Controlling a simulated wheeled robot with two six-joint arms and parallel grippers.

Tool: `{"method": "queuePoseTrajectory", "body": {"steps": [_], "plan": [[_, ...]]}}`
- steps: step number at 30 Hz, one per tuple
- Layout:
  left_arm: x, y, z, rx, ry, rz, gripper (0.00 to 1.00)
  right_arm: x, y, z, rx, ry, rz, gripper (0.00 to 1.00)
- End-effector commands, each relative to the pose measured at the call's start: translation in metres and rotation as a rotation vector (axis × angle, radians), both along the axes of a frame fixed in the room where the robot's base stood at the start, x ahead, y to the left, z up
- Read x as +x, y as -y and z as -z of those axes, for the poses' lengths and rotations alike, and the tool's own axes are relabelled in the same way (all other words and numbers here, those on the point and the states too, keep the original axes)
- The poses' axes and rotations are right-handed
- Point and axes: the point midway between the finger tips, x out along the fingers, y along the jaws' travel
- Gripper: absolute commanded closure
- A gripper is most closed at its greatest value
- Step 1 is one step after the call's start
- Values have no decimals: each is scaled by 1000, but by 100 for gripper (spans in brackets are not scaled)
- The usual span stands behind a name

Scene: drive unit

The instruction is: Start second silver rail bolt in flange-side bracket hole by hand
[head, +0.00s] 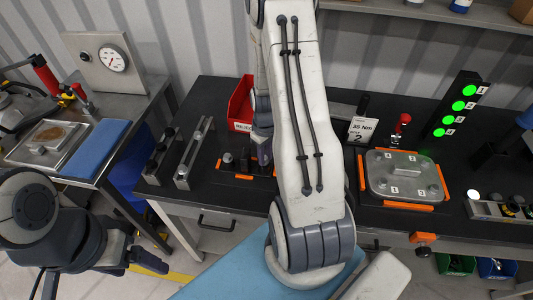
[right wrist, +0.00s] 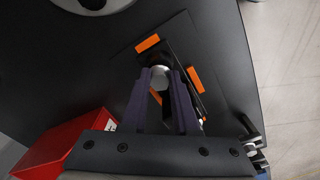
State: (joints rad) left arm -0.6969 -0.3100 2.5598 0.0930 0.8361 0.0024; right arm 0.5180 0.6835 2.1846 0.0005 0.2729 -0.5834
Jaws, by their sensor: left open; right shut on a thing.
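My right gripper (head: 262,152) is over the black fixture with orange corner pieces (head: 240,180) on the dark bench, mostly hidden behind my own arm. In the right wrist view its two dark fingers (right wrist: 161,92) are shut on a small silver round-headed part, seemingly the rail bolt (right wrist: 160,77). The head lies between the fingertips, above a dark bracket-like part in the fixture. The bolt's shank and the bracket hole are hidden, so I cannot tell whether it sits in the hole. My left gripper (head: 150,263) is open and empty, low at the left, away from the bench.
A red bin (head: 240,103) stands behind the fixture, also at the lower left of the right wrist view (right wrist: 65,145). A covered metal box (head: 403,175) sits to the right.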

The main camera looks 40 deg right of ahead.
Motion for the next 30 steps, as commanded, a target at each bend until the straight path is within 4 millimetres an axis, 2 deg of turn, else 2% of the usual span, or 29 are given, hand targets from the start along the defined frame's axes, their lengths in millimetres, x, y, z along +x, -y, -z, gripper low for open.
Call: {"method": "queuePoseTrajectory", "body": {"steps": [11, 13, 14, 16, 17, 26, 30], "plan": [[0, 0, 8, 0, 0, -1, 18, -1, -3, 2, 1, -2, 521, 100], [0, 0, 5, 0, 0, -1, 18, -1, -3, 1, 1, -3, 617, 100], [0, 0, 5, 0, 0, -1, 18, -1, -3, 1, 1, -3, 638, 68], [0, 0, 6, 0, 0, -1, 18, -1, -3, 1, 1, -3, 630, 41], [0, 0, 6, 0, 0, -1, 18, -1, -3, 1, 1, -2, 630, 37], [0, 0, 6, 0, 0, -1, 18, 0, -3, 0, 0, -1, 627, 37], [0, 0, 8, 0, 0, 0, 18, 1, -2, -10, 0, 4, 627, 37]]}}
